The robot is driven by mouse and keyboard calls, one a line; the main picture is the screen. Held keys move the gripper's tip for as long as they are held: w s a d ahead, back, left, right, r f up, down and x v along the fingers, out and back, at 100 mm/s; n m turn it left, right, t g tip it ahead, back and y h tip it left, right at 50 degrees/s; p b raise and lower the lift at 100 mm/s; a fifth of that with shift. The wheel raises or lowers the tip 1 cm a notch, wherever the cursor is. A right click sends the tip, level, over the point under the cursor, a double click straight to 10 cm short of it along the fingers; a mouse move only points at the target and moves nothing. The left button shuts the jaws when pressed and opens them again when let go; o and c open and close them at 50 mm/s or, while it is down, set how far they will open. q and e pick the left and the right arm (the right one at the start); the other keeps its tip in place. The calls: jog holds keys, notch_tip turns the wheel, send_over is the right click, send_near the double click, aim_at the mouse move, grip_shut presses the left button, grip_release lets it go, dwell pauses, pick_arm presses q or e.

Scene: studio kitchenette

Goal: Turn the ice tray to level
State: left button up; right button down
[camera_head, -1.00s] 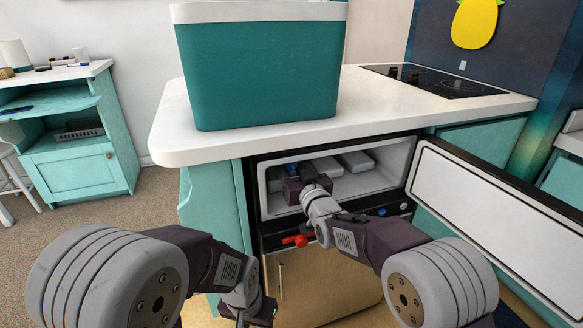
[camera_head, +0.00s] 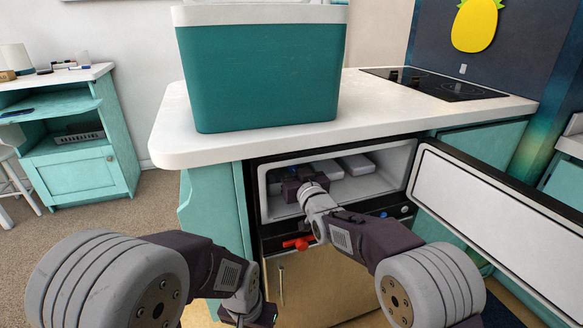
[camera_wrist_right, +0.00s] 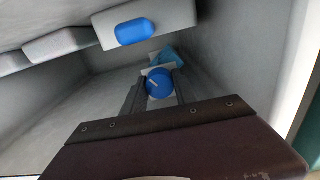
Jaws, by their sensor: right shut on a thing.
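The blue round knob (camera_wrist_right: 159,82) with a short white mark shows in the right wrist view. A light-blue piece (camera_wrist_right: 170,57), seemingly the ice tray, shows tilted behind it, mostly hidden by the knob and its pale mount. My right gripper (camera_wrist_right: 158,95) has one finger on each side of the knob and is shut on it. In the head view the right gripper (camera_head: 296,184) reaches inside the open freezer compartment (camera_head: 375,184), where its own body hides the knob and tray. My left gripper (camera_head: 247,313) hangs low before the counter; its fingers cannot be made out.
White boxes (camera_head: 357,164) stand at the compartment's back; one bears a blue oval (camera_wrist_right: 133,32). The open freezer door (camera_head: 490,210) stands to the right. A red handle (camera_head: 298,243) lies below the compartment. A teal cooler (camera_head: 265,80) stands on the white counter (camera_head: 400,103).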

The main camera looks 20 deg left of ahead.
jog(key=n, duration=0.3)
jog(key=shift+n, duration=0.3)
jog(key=n, duration=0.3)
jog(key=shift+n, duration=0.3)
jog(key=n, duration=0.7)
jog(key=shift+f, duration=0.1)
jog(key=n, duration=0.7)
jog(key=shift+n, duration=0.3)
jog(key=n, duration=0.4)
jog(key=shift+f, duration=0.1)
jog(key=shift+n, duration=1.7)
